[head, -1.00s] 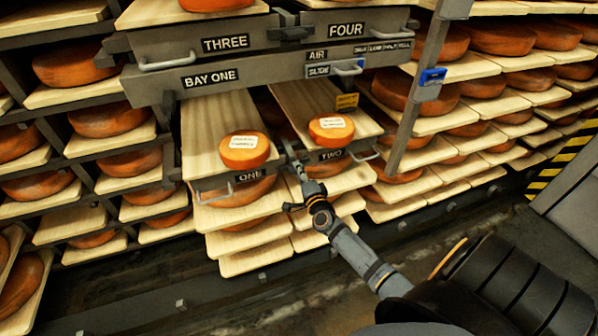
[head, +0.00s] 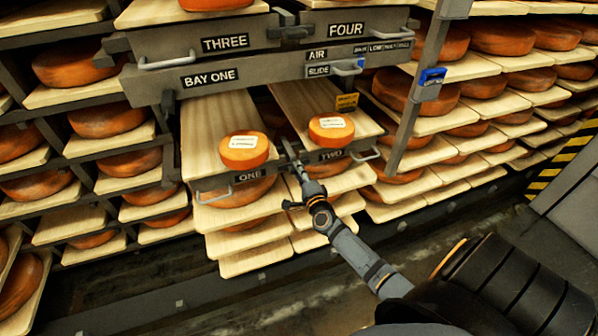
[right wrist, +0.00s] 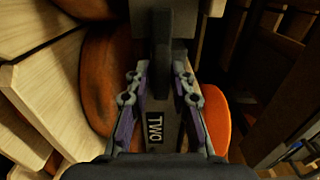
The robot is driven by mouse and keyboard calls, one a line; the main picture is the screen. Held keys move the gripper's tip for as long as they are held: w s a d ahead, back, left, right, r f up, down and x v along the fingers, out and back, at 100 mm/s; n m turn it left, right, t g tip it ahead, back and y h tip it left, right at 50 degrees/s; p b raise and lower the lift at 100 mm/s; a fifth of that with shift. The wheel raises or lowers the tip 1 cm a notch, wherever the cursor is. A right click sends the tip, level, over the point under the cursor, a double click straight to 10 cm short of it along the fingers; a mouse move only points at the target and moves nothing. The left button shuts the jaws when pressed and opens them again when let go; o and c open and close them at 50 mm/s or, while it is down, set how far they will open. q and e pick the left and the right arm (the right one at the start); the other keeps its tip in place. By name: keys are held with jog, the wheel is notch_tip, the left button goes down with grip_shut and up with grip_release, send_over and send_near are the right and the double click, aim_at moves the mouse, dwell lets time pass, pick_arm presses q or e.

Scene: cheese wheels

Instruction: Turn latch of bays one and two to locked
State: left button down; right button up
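Bay ONE (head: 247,176) and bay TWO (head: 331,155) are pulled-out wooden boards side by side, each with an orange cheese wheel on it. A dark latch (head: 289,149) sits at the front edge between them; in the right wrist view the dark latch bar (right wrist: 161,72) stands close beside the TWO label (right wrist: 155,130). My right gripper (head: 296,164) is at this latch. In the right wrist view its two fingers (right wrist: 159,90) are apart, one on each side of the bar, with no clear contact visible. My left gripper is not in view.
Above are bays THREE (head: 225,43) and FOUR (head: 346,29) with a dark latch (head: 290,33) between them. Metal handles (head: 214,197) stick out from the bay fronts. A grey post (head: 417,105) stands at right. The floor in front is clear.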

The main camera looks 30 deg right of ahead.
jog(key=shift+o, duration=1.1)
jog(key=shift+s, duration=0.15)
jog(key=v, duration=1.1)
jog(key=shift+s+a, duration=0.2)
jog(key=shift+s, duration=0.15)
